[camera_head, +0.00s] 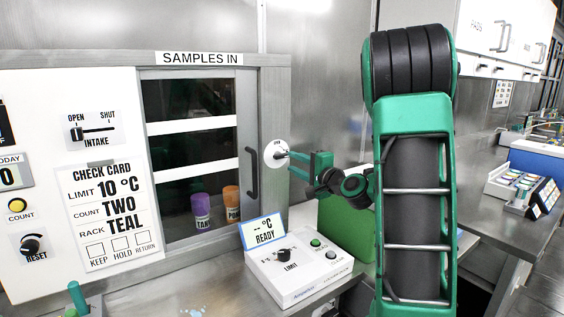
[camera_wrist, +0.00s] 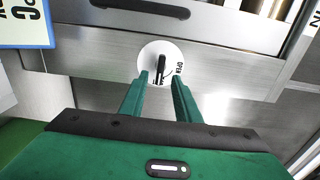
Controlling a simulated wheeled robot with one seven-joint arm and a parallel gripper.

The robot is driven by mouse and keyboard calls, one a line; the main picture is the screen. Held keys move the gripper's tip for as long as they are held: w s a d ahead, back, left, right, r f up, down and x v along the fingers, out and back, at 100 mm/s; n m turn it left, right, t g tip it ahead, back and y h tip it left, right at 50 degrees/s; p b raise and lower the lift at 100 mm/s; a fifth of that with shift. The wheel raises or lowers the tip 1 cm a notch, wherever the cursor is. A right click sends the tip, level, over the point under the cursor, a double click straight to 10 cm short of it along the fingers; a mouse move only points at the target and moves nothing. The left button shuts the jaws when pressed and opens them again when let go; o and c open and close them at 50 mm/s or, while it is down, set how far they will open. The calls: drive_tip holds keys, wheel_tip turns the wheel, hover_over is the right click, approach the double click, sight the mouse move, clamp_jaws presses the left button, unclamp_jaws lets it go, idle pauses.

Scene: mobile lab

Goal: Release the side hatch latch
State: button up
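The side hatch latch is a white round plate (camera_head: 270,152) with a small dark lever, on the grey frame right of the sample window. In the wrist view the plate (camera_wrist: 147,53) shows a dark lever (camera_wrist: 161,64) and the word OPEN beside it. My gripper (camera_wrist: 160,78) is open, with its two green fingertips at the plate, one on each side of the lever. Gaps show between lever and fingers; I cannot tell whether either touches. In the head view my gripper (camera_head: 289,156) reaches the plate from the right and partly hides the lever.
The hatch window has a dark vertical handle (camera_head: 252,168), with purple (camera_head: 202,212) and orange (camera_head: 231,205) cups behind it. A white control box (camera_head: 300,270) and a READY display (camera_head: 262,231) stand below my gripper.

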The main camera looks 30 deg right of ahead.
sight(283, 157)
drive_tip(key=shift+w+a, duration=0.15)
drive_tip(key=shift+w, duration=2.9)
clamp_jaws()
